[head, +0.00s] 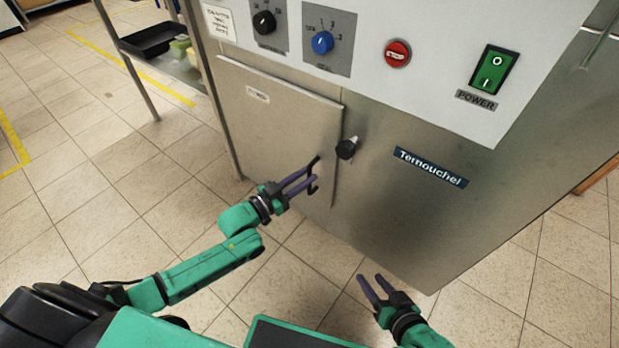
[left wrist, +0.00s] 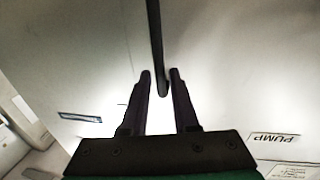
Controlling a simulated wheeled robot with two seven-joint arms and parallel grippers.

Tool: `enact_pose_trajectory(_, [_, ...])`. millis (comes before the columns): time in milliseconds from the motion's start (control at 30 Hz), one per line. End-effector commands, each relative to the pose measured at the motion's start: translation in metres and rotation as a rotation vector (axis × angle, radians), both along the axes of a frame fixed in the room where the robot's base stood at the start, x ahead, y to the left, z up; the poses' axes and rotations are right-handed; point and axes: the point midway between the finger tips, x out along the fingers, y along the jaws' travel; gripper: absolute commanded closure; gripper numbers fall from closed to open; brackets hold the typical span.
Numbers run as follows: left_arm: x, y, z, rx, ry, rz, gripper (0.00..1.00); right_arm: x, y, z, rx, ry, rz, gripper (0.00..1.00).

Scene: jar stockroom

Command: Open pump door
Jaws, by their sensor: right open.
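The pump door (head: 280,125) is a grey metal panel low on the left of the machine front. It looks closed or nearly flush. A small label (head: 258,94) is on it, and the wrist view shows the label reading PUMP (left wrist: 274,138), upside down. A black knob (head: 347,148) sits just right of the door's edge. My left gripper (head: 314,174) is open in front of the door's right part. In the left wrist view a dark upright strip (left wrist: 156,45) ends between its fingertips (left wrist: 160,75); I cannot tell whether it is a handle or gap. My right gripper (head: 370,283) is open and empty.
The machine's white control panel (head: 440,85) has black and blue dials, a red button (head: 397,53) and a green power switch (head: 494,70). A metal shelf with a black tray (head: 160,38) stands at left. Tiled floor (head: 110,190) is clear.

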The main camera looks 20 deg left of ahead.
Motion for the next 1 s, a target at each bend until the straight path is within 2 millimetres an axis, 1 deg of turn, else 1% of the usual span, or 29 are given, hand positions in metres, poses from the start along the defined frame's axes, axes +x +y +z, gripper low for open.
enact_pose_trajectory(33, [0.007, -0.004, -0.002, -0.001, -0.002, 0.001, 0.72, -0.001, 0.003, -0.005, 0.018, -0.021, -0.004, 0.50])
enact_pose_trajectory(133, [0.015, -0.009, -0.001, 0.000, 0.000, 0.001, 0.72, -0.001, 0.008, -0.005, 0.048, -0.056, -0.013, 0.50])
enact_pose_trajectory(400, [0.017, -0.011, 0.000, 0.000, 0.002, 0.001, 0.72, -0.001, 0.010, -0.003, 0.060, -0.070, -0.017, 0.50])
enact_pose_trajectory(433, [0.017, -0.011, 0.000, 0.000, 0.002, 0.001, 0.79, -0.001, 0.010, -0.003, 0.060, -0.070, -0.017, 0.50])
enact_pose_trajectory(467, [0.017, -0.011, 0.000, 0.000, 0.002, 0.001, 0.91, -0.001, 0.010, -0.003, 0.060, -0.070, -0.017, 0.50])
enact_pose_trajectory(500, [0.017, -0.011, 0.000, 0.000, 0.002, 0.001, 1.00, -0.001, 0.009, -0.003, 0.060, -0.070, -0.017, 0.50])
enact_pose_trajectory(1000, [0.017, -0.011, -0.001, 0.000, 0.002, 0.001, 1.00, -0.001, 0.010, -0.003, 0.059, -0.068, -0.017, 0.50])
